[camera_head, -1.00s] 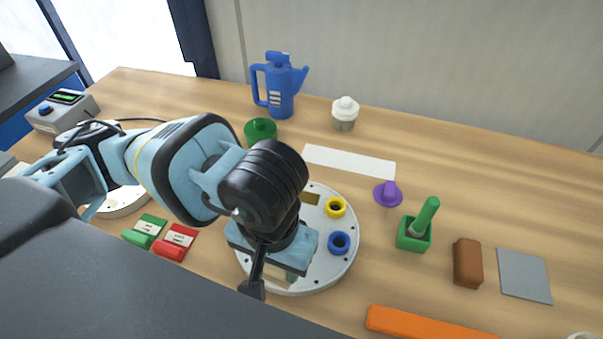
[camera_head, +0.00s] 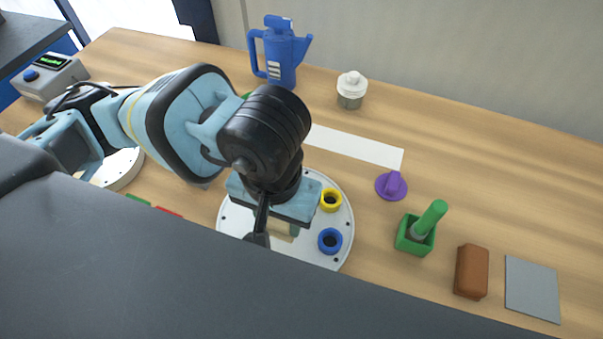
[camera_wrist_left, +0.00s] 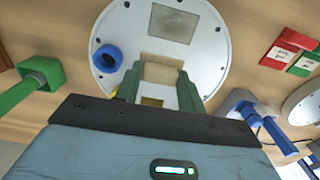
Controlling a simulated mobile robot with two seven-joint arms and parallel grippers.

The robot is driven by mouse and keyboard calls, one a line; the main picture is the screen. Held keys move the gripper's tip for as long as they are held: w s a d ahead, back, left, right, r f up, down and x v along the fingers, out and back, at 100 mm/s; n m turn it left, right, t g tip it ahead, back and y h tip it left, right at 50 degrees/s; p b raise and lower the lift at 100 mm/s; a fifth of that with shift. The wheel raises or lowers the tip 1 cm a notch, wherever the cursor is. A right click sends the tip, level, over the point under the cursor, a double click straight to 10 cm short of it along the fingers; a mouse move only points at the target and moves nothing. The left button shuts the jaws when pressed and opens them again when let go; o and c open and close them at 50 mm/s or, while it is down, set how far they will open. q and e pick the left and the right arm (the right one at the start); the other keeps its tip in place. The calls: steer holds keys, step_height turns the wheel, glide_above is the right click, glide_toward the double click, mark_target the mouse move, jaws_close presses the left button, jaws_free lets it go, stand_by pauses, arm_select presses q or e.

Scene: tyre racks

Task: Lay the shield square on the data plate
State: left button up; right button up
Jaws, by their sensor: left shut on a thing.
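My left gripper (camera_head: 278,229) is over the round white disc (camera_head: 335,258), pointing down. In the left wrist view the gripper (camera_wrist_left: 160,82) is shut on a tan piece (camera_wrist_left: 163,72), apparently the shield, between green parts. I cannot tell for certain which rectangle is the data plate. I cannot tell whether the held piece touches the disc. My right gripper is not in view.
A yellow ring (camera_head: 330,200) and a blue ring (camera_head: 330,241) stand on the disc beside the gripper. A purple knob (camera_head: 392,186), green holder (camera_head: 414,236), brown block (camera_head: 471,272) and grey sheet (camera_head: 532,288) lie to the right. A blue jug (camera_head: 281,58) stands behind.

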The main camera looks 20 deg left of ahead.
arm_select(q)
steer(key=w, duration=0.3)
steer(key=w+b, duration=0.1)
steer(key=w, duration=0.2)
steer(key=w+f, duration=0.1)
steer(key=w, duration=0.3)
steer(key=shift+w+a, duration=0.1)
steer(key=shift+a, duration=0.05)
steer(key=shift+w, duration=0.25)
steer(key=shift+w+b, duration=0.25)
steer(key=shift+b, duration=0.05)
steer(key=shift+w+f, duration=0.15)
steer(key=shift+f, duration=0.25)
step_height(320, 180, down, 3)
steer(key=shift+r+b, duration=0.2)
steer(key=shift+b, duration=0.4)
steer(key=shift+f, duration=0.1)
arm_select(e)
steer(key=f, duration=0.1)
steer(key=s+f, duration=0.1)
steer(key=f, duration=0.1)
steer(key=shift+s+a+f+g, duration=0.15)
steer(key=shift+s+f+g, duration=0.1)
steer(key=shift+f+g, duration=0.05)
